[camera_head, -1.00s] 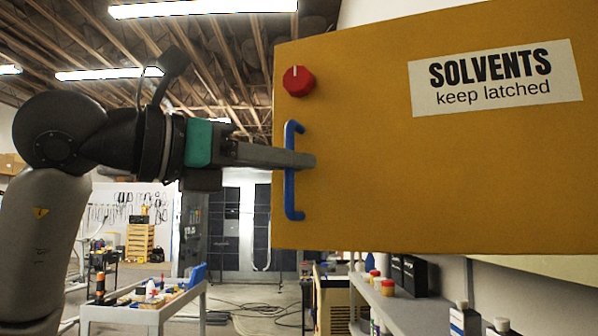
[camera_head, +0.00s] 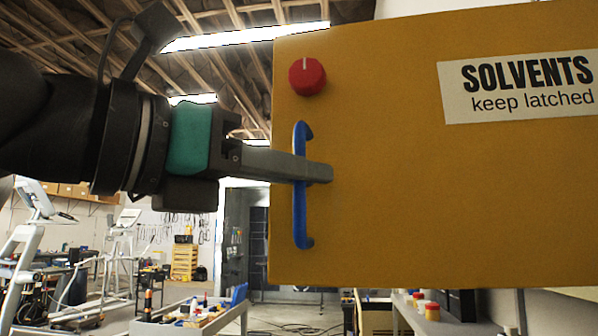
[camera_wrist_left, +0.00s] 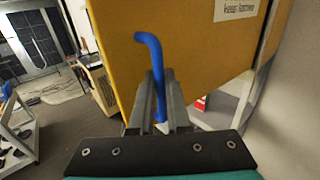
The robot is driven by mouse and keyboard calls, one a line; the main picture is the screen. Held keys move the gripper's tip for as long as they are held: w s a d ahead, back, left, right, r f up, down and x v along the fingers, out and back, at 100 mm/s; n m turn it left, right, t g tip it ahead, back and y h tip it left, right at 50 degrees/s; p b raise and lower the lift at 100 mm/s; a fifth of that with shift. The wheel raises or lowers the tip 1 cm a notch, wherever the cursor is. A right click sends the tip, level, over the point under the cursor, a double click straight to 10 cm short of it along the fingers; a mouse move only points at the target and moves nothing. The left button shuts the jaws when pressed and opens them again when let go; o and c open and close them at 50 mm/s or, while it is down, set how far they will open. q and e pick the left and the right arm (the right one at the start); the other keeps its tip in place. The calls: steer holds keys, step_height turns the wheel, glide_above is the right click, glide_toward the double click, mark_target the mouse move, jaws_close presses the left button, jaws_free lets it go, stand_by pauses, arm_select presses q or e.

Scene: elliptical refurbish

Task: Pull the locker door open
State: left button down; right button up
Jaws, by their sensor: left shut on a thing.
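The yellow locker door (camera_head: 420,220) fills the right of the head view. It carries a label (camera_head: 520,85) reading "SOLVENTS keep latched", a red knob (camera_head: 307,76) with its white mark pointing up, and a blue vertical bar handle (camera_head: 300,222) near its left edge. My left gripper (camera_head: 318,172) reaches in from the left and is shut on the handle around its middle. In the left wrist view, the gripper's fingers (camera_wrist_left: 160,100) lie on both sides of the blue handle (camera_wrist_left: 152,55), against the yellow door (camera_wrist_left: 200,50). My right gripper is out of view.
A low cart (camera_head: 190,318) with tools stands beyond, at lower left. A shelf (camera_head: 430,318) with jars runs below the door at right. In the wrist view, a grey wall (camera_wrist_left: 290,110) stands to the right and open floor shows at left.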

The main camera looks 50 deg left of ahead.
arm_select(q)
steer(key=shift+d, duration=0.1)
stand_by(0.3)
steer(key=c, duration=1.2)
jaws_free()
steer(key=shift+d, duration=0.1)
steer(key=shift+o, duration=0.2)
steer(key=s+d+b, duration=0.1)
steer(key=s, duration=1.4)
steer(key=shift+b, duration=0.3)
steer(key=shift+s, duration=0.1)
